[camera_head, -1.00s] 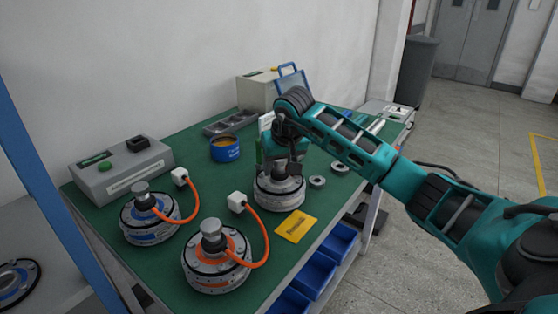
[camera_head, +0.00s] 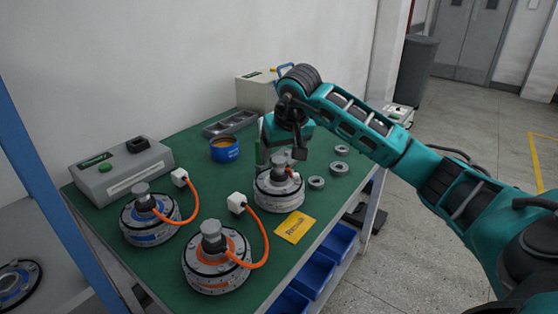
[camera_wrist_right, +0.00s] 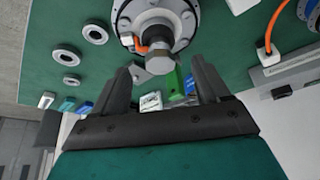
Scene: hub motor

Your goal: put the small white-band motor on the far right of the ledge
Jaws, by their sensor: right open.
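The small white-band motor (camera_head: 279,197) stands upright on the green bench top (camera_head: 190,270), right of the blue-band and orange-band motors. It has a pale top and a short orange cable. In the right wrist view the motor (camera_wrist_right: 176,14) is at the top centre, with its shaft end (camera_wrist_right: 158,62) pointing between my fingers. My right gripper (camera_head: 288,157) is just above this motor, open and empty; its two fingers (camera_wrist_right: 163,76) are spread apart in the wrist view. My left gripper is not in view. I cannot tell for certain which surface is the ledge.
The blue-band motor (camera_head: 150,231) and orange-band motor (camera_head: 217,272) stand at left and front. A grey control box (camera_head: 121,174), blue tin (camera_head: 225,155), yellow card (camera_head: 295,227) and several metal rings (camera_head: 316,182) share the bench. Another motor (camera_head: 14,284) lies on a pale surface at far left.

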